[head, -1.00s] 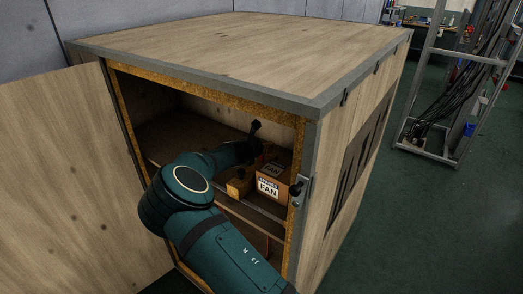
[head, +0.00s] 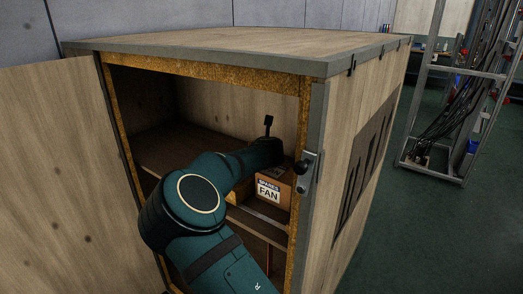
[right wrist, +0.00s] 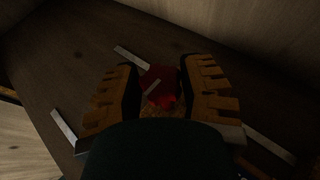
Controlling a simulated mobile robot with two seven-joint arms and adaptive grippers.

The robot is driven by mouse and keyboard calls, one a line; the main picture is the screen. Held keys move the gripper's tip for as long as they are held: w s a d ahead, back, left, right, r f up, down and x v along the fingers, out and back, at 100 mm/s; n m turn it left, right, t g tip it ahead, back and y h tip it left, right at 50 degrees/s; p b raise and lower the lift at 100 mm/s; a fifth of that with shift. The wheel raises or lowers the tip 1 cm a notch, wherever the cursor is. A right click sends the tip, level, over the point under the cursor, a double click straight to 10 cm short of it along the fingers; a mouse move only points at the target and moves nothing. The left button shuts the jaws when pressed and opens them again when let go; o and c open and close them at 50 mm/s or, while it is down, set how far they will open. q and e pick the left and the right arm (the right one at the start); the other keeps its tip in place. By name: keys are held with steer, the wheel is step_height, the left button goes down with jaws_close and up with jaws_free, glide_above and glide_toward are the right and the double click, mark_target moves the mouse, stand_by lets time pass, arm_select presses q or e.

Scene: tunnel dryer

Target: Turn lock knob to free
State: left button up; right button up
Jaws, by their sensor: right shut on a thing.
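In the right wrist view, my right gripper (right wrist: 157,80) is closed around a small red thing (right wrist: 160,88), which looks like the lock knob. Its markings and angle are too dark to read; a thin pale bar shows across it. My left gripper is in neither current view.
The cabinet (head: 313,120) has its door (head: 62,165) swung open at the left. A box labelled FAN (head: 270,191) stands on the shelf, close right of my wrist. A latch with a black ball (head: 302,167) sits on the right post. Pale strips (right wrist: 131,57) lie around the gripper.

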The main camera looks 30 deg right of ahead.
steer(key=shift+n+y, duration=0.3)
steer(key=shift+y, duration=0.1)
steer(key=o, duration=1.2)
steer(key=shift+c, duration=0.2)
steer(key=v, duration=1.2)
steer(key=shift+s+f, duration=0.1)
